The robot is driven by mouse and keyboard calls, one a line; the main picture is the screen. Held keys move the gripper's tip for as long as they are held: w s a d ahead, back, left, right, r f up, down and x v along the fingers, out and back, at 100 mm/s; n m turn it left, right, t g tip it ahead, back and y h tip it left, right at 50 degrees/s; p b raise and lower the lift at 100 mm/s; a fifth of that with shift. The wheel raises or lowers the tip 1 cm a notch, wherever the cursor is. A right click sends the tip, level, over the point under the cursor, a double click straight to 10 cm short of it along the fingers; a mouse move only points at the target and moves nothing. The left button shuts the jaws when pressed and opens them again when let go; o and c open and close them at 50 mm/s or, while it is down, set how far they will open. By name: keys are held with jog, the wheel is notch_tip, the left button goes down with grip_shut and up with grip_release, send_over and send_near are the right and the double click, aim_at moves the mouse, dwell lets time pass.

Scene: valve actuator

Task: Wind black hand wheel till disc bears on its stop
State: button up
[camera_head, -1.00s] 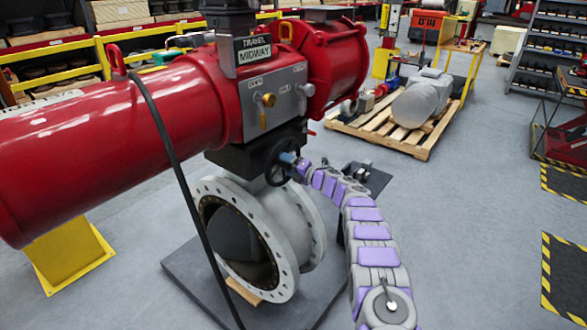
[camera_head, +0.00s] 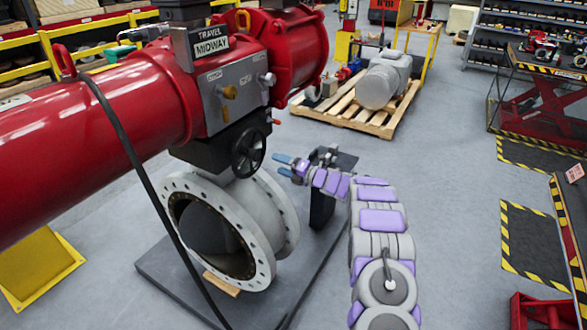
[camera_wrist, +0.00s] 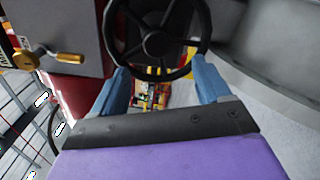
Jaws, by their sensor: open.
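The black hand wheel (camera_head: 248,152) sits on the side of the valve's gearbox, under the grey control panel. It fills the upper middle of the wrist view (camera_wrist: 155,40). My gripper (camera_head: 281,165) is to the right of the wheel in the head view, apart from it. In the wrist view its two blue fingers (camera_wrist: 165,82) are spread wide, with the wheel rim just beyond their tips and nothing between them. The disc (camera_head: 208,228) shows dark grey inside the white flanged valve body (camera_head: 262,215), partly turned. Its stop cannot be made out. The sign above the panel (camera_head: 212,43) reads "TRAVEL MIDWAY".
A large red actuator cylinder (camera_head: 100,110) lies across the left. A black cable (camera_head: 135,160) hangs in front of the valve. A black stand (camera_head: 322,205) is close by my forearm. A pallet with a grey motor (camera_head: 385,80) is behind.

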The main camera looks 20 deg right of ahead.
jog(key=shift+v, duration=2.3)
jog(key=shift+w, duration=0.1)
